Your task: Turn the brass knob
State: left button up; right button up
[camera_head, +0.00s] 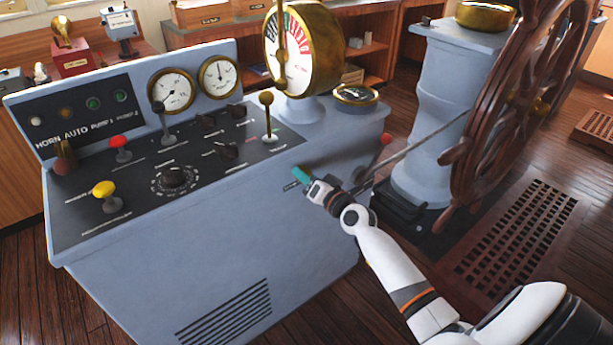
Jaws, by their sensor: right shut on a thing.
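My right gripper (305,178) reaches in from the lower right to the right front corner of the console top. A separate lever with a brass ball top (267,98) stands upright farther back on the panel, apart from the gripper. My left gripper is not in view.
The blue-grey console (230,235) carries a yellow-topped lever (103,188), a red-topped lever (118,142), a black dial (173,175) and a brass telegraph (318,50). A red-knobbed lever (386,139) stands close right of my gripper. The wooden wheel (480,135) is farther right.

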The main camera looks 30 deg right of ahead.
jog(key=m, duration=0.5)
jog(key=m+p, duration=0.1)
jog(key=m, duration=0.4)
jog(key=shift+y, duration=0.3)
dwell(0.4)
jog(key=o, duration=1)
jog(key=shift+d, duration=0.1)
jog(key=shift+s+d+r+b, duration=0.1)
jog(key=shift+s+d+b, duration=0.1)
jog(key=shift+s, duration=1.8)
jog(key=shift+s+d+r+b, duration=0.1)
jog(key=shift+s+d+b, duration=0.1)
jog(key=shift+s, duration=1.85)
jog(key=shift+s+d+b, duration=0.1)
jog(key=shift+s+b, duration=0.1)
jog(key=shift+s, duration=1.8)
